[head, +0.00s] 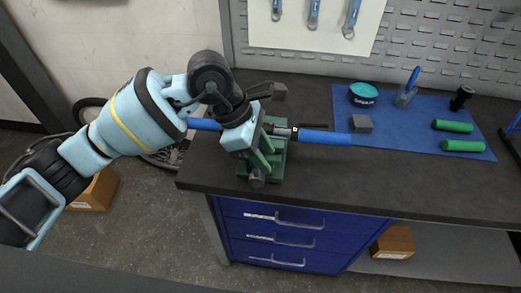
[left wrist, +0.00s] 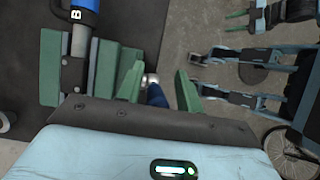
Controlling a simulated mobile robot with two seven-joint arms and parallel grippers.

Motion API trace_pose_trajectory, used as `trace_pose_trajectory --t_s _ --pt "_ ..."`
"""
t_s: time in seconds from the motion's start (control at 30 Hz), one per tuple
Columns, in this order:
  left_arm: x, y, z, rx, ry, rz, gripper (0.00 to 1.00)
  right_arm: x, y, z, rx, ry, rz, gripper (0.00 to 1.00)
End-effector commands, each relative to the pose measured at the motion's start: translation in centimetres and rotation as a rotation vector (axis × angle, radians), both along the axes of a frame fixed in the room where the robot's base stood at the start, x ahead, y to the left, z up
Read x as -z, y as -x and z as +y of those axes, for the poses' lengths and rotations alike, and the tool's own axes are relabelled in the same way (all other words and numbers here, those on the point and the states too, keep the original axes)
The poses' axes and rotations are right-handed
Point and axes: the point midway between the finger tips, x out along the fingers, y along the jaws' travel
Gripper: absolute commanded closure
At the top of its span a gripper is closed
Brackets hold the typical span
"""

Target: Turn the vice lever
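The green vice (head: 276,158) stands at the left end of the dark bench, with a blue-ended bar (head: 325,138) across its top. The vice also shows in the left wrist view (left wrist: 107,70). My left gripper (head: 254,165) is over the vice's front and partly hides it. In the left wrist view its green finger pads (left wrist: 160,88) are apart. A metal knob (left wrist: 151,79), apparently the end of the vice lever, shows between them; I cannot tell whether they touch it. What appears to be my right gripper (left wrist: 208,75) shows with fingers apart, away from the vice.
A blue mat (head: 405,140) right of the vice holds a teal tin (head: 363,94), a grey block (head: 361,123) and green cylinders (head: 463,146). Blue drawers (head: 300,238) are below the bench. A bike wheel (head: 168,155) stands on the floor at left.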

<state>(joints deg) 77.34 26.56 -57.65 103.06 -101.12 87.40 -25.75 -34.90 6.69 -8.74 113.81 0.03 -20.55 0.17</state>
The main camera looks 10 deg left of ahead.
Motion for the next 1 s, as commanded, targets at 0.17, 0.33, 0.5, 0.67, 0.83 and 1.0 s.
trace_pose_trajectory --t_s 0.17,0.33,0.5,0.67,0.83,1.0 --pt "0.0 -0.1 0.1 -0.003 -0.002 0.000 0.59 0.0 -0.1 0.0 0.001 0.000 -0.002 0.64" --pt "-0.2 -0.1 0.3 -0.004 -0.002 0.000 0.59 0.0 -0.1 0.1 0.003 -0.002 -0.002 0.64" --pt "-1.7 -0.2 1.1 -0.004 -0.002 -0.001 0.59 0.1 0.0 0.2 0.005 -0.004 0.001 0.64" --pt "-4.1 -0.2 2.3 -0.004 -0.003 -0.001 0.59 0.3 0.1 0.2 0.006 -0.004 0.006 0.64" --pt "-6.0 -0.2 3.2 -0.003 -0.002 -0.001 0.59 0.5 0.3 0.2 0.005 -0.004 0.009 0.64" --pt "-6.9 -0.2 3.6 -0.002 -0.001 0.001 0.59 0.5 0.3 0.2 0.005 -0.004 0.010 0.64"
